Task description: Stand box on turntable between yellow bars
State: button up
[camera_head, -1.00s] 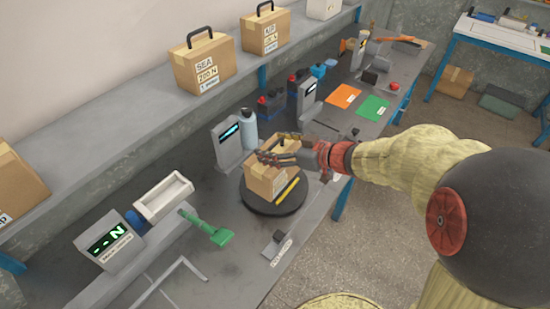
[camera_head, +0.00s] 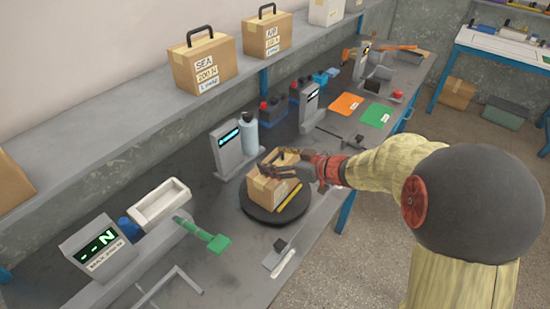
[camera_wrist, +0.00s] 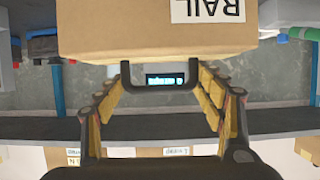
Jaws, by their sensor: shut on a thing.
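The cardboard box (camera_head: 264,190) is at the black round turntable (camera_head: 277,215). In the wrist view the box (camera_wrist: 150,38) fills the top, with an upside-down RAIL label and a black handle (camera_wrist: 160,88). My gripper (camera_head: 273,163) is at the top of the box, and its fingers (camera_wrist: 163,92) show on either side of the handle. One yellow bar (camera_head: 288,198) lies on the turntable along the box's right side. The far side of the box is hidden, so a second bar does not show. I cannot tell whether the box's base touches the turntable.
A grey display post (camera_head: 228,150) and a pale bottle (camera_head: 249,134) stand close behind the turntable. A green-handled tool (camera_head: 205,236) and a force readout (camera_head: 100,248) are at the front left. Boxes SEA (camera_head: 203,66) and AIR (camera_head: 267,34) stand on the shelf.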

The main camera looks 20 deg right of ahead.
jog(key=shift+w+r, duration=0.1)
dwell(0.3)
jog(key=o, duration=1.9)
jog(key=shift+f, duration=0.2)
jog(key=shift+o, duration=0.9)
